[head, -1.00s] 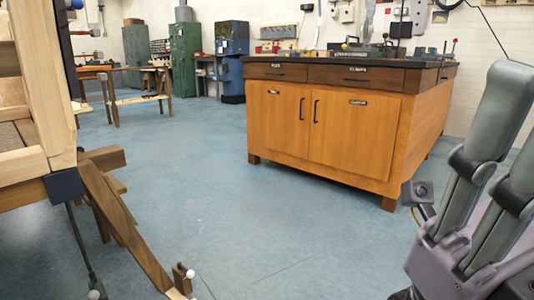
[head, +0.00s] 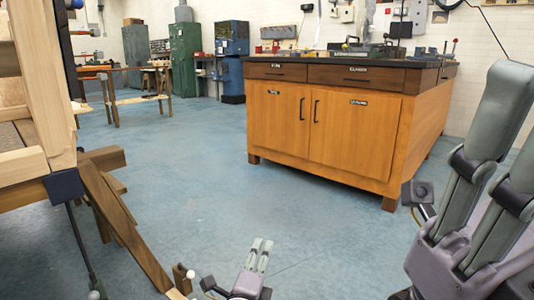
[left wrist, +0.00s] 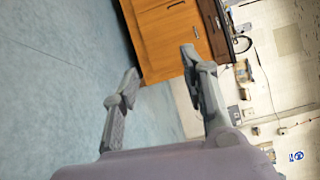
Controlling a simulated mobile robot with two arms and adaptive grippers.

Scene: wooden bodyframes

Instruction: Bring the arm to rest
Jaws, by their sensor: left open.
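My left gripper (head: 262,242) shows at the bottom middle of the head view, with its grey fingers pointing up and away over the blue floor. In the left wrist view its two fingers (left wrist: 158,75) stand wide apart with nothing between them. My right gripper (head: 518,115) is large and close at the right edge of the head view. Its fingers point up and part of it is cut off by the frame, so its opening is unclear.
A wooden cabinet bench (head: 325,126) with a dark top stands at centre right. A wooden frame (head: 48,90) with dark slanted legs is close at the left. Workbenches (head: 137,98) and green lockers (head: 184,60) stand at the back. The blue floor (head: 190,190) between is clear.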

